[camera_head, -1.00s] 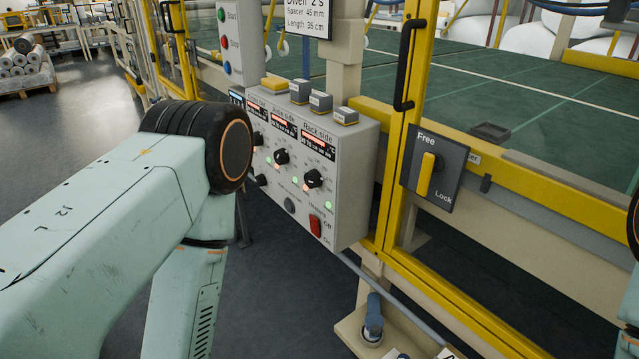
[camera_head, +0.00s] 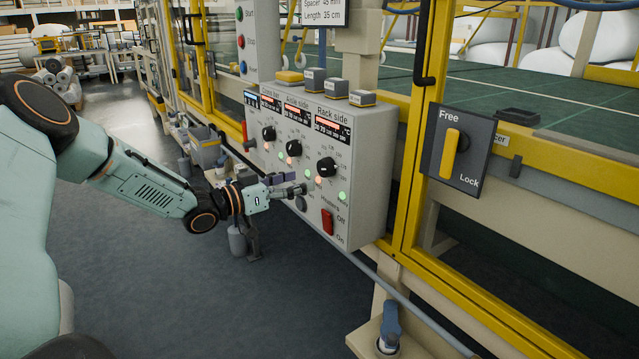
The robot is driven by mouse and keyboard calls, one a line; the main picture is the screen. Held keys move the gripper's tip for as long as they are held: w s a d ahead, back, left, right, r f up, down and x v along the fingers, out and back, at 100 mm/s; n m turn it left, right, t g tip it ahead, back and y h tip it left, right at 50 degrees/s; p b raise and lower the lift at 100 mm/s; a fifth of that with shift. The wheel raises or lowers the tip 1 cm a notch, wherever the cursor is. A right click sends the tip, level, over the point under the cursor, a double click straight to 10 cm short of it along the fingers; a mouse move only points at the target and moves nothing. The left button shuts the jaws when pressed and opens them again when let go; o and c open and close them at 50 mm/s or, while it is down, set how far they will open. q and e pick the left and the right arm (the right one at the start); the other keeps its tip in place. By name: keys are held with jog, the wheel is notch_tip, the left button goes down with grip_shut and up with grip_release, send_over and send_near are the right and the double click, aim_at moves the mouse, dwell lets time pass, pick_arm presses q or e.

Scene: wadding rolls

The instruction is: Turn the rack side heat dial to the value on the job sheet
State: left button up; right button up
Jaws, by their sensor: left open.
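The grey control box (camera_head: 365,200) has three black dials under red displays. The rack side dial (camera_head: 326,167) is the rightmost, below the "Rack side" display (camera_head: 331,129). Its exact setting is too small to read. My left gripper (camera_head: 295,186) is open in front of the box's lower part, below and left of the rack side dial and apart from it. The job sheet (camera_head: 323,10) hangs above the box and is cut off at the top; spacer and length lines show, no heat value. My right gripper is not in view.
A red heater switch (camera_head: 327,221) and green lamps sit near the dials. The yellow Free/Lock lever (camera_head: 449,153) is on a dark plate to the right. Small grey blocks (camera_head: 337,87) stand on the box top.

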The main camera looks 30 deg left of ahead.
aim_at(321, 170)
pick_arm(q)
jog(key=b+x, duration=0.1)
jog(key=x, duration=0.1)
jog(key=b+x, duration=0.1)
jog(key=x, duration=0.1)
jog(key=b+x, duration=0.2)
jog(key=shift+w+a+r, duration=0.15)
jog(key=shift+w+r, duration=0.15)
jog(key=shift+r, duration=0.1)
jog(key=shift+w+r, duration=0.1)
jog(key=shift+w, duration=0.3)
jog(key=shift+s, duration=0.1)
jog(key=shift+c, duration=1.4)
jog(key=c, duration=0.9)
jog(key=shift+o, duration=0.2)
